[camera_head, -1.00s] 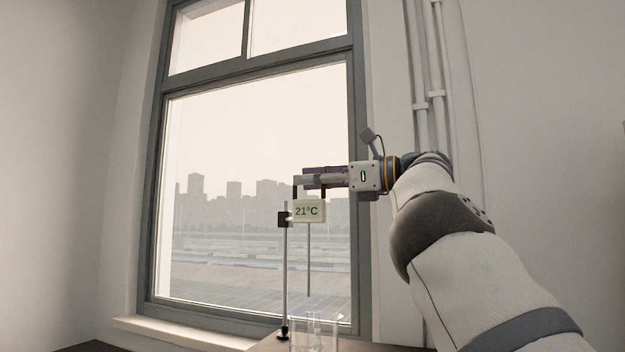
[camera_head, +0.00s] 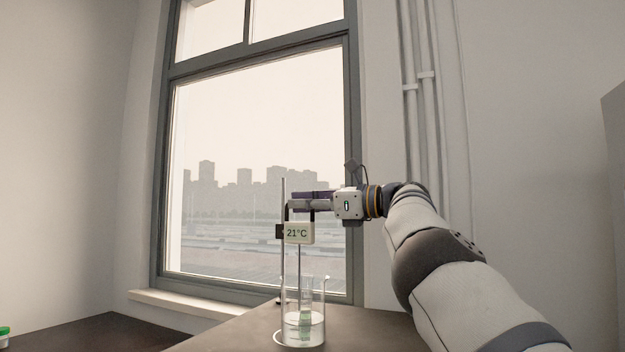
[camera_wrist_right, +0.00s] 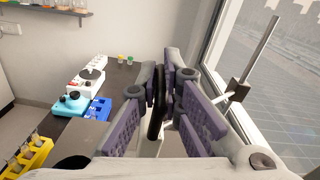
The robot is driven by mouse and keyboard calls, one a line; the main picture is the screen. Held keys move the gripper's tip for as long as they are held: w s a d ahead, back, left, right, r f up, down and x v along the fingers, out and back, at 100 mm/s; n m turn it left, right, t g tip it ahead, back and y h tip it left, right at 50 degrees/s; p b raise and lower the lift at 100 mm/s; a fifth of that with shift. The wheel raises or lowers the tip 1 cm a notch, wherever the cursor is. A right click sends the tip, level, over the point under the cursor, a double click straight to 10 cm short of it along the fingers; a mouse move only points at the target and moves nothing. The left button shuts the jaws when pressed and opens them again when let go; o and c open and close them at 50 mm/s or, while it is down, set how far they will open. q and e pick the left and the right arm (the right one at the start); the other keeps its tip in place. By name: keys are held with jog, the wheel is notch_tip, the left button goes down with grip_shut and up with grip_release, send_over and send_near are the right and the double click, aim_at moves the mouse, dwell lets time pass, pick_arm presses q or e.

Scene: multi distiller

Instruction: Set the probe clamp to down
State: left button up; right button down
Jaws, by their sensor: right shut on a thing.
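The probe clamp (camera_head: 280,231) is a small dark block on a thin upright rod (camera_head: 283,190), with rod showing above it. It carries a white display (camera_head: 298,233) reading 21°C, with a thin probe hanging below. A glass beaker (camera_head: 318,300) with clear liquid stands beneath; how deep the probe tip is cannot be told. My right gripper (camera_head: 303,203) comes in from the right just above the display. In the right wrist view its purple-padded fingers (camera_wrist_right: 161,85) are shut on the black handle (camera_wrist_right: 155,110). My left gripper is out of view.
The rod and beaker stand on a dark table (camera_head: 240,330) close to a window (camera_head: 260,130). In the right wrist view, a blue rack (camera_wrist_right: 97,109), a white-red device (camera_wrist_right: 86,84) and a yellow rack (camera_wrist_right: 30,155) are to the left.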

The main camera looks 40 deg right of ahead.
notch_tip(320, 180, down, 2)
jog(key=shift+d+f, duration=0.1)
jog(key=shift+f, duration=0.6)
jog(key=c, duration=2)
grip_release()
jog(key=shift+o, duration=1.4)
jog(key=shift+s, duration=0.15)
jog(key=shift+w+d, duration=0.1)
jog(key=shift+w, duration=0.15)
jog(key=shift+s+r, duration=0.15)
jog(key=shift+s, duration=0.25)
jog(key=v, duration=1.1)
jog(key=shift+d+f, duration=0.2)
jog(key=shift+d, duration=0.05)
jog(key=shift+s, duration=0.1)
